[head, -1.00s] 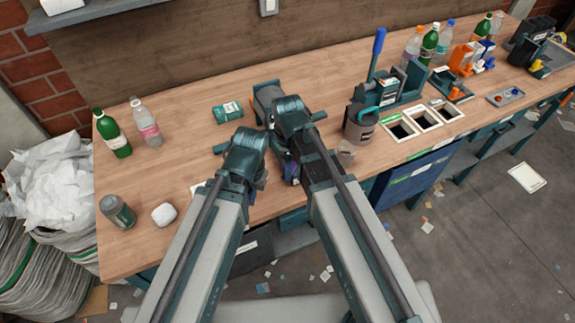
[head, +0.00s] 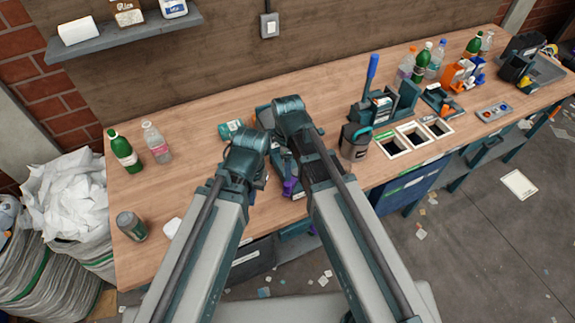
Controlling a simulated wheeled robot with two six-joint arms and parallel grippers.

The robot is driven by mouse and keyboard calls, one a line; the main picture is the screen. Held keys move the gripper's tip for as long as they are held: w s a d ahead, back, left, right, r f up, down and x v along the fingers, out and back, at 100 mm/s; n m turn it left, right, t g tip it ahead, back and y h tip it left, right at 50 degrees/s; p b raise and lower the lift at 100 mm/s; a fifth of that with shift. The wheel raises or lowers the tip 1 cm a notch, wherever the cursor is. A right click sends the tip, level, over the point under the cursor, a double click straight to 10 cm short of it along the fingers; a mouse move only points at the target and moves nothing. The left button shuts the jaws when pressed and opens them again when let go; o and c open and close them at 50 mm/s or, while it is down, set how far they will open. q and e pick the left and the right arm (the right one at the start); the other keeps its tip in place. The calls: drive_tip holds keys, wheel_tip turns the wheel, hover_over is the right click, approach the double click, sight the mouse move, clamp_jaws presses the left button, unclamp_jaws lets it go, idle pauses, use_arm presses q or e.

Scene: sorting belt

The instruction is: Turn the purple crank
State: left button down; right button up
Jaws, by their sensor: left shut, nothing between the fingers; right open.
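A purple part (head: 291,187), apparently the crank's handle, shows between my two arms near the table's front edge. It sits by a teal device (head: 266,117) that my arms largely cover, so the crank's angle cannot be told. My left gripper (head: 260,181) is low under its wrist, left of the purple part; it is shut and empty, its tips mostly hidden. My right gripper (head: 284,150) is mostly hidden below its wrist, above and near the purple part; it is open. Contact with the crank cannot be seen.
A teal can (head: 230,129) lies behind my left wrist. A dark cup (head: 355,142), a lever press (head: 372,100) and square bins (head: 393,148) stand right. Bottles (head: 124,151), a jar (head: 131,226) and a white lump (head: 172,228) are left. The wooden tabletop (head: 195,165) has room at left.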

use_arm(q)
wheel_tip(320, 180, up, 4)
drive_tip(key=p, duration=0.2)
drive_tip(key=shift+p, duration=0.35)
use_arm(e)
wheel_tip(320, 180, up, 4)
drive_tip(key=shift+f, duration=0.1)
use_arm(q)
drive_tip(key=shift+f, duration=0.1)
